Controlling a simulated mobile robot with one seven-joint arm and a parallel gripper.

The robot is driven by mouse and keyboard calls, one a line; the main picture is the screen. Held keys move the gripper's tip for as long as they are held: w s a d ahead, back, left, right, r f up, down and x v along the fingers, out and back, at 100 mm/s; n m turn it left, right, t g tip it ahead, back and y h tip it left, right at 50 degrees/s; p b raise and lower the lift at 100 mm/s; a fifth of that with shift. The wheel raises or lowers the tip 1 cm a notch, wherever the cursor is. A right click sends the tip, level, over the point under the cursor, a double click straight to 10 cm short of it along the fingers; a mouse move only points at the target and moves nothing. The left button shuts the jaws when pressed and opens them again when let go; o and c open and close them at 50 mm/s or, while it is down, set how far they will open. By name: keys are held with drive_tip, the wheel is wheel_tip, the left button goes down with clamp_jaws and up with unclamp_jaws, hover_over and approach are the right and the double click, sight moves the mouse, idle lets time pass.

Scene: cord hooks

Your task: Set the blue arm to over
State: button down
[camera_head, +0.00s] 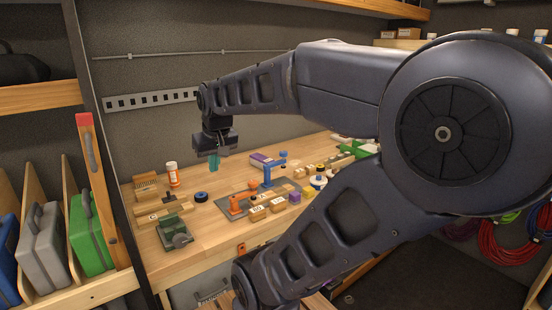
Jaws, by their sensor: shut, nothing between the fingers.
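The blue arm (273,162) sits at the top of a blue post on a grey base plate (237,197) on the wooden bench. It reaches out to the right, with a blue knob near its end. The exact pose of its far end is small and hard to tell. An orange post (234,205) stands on the same plate, to the left and nearer. My gripper (214,167) points down with its teal fingers together and empty. It hangs above the back of the bench, left of the blue arm and apart from it.
A dark green device (174,233), a black-and-blue roll (201,197) and an orange-and-white bottle (173,174) stand to the left.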

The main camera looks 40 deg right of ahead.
sight(275, 164)
drive_tip(key=w+d+r+g, duration=0.2)
drive_tip(key=w+d, duration=0.6)
drive_tip(key=w, duration=0.3)
drive_tip(key=w+d+r+g, duration=0.1)
drive_tip(key=w+d+r, duration=0.1)
drive_tip(key=w+d, duration=0.75)
drive_tip(key=w+d+f+g, duration=0.1)
drive_tip(key=w+d+f, duration=0.3)
drive_tip(key=d, duration=0.4)
drive_tip(key=w+d+f+g, duration=0.1)
drive_tip(key=w+d+f, duration=0.4)
drive_tip(key=d, duration=0.3)
drive_tip(key=w+d+f+g, duration=0.2)
drive_tip(key=w+d+f, duration=0.2)
drive_tip(key=d, duration=0.5)
drive_tip(key=shift+w+f, duration=0.15)
drive_tip(key=shift+w, duration=0.6)
drive_tip(key=s+f, duration=0.6)
drive_tip(key=f, duration=0.3)
drive_tip(key=shift+s+f, duration=0.2)
drive_tip(key=shift+f, duration=0.15)
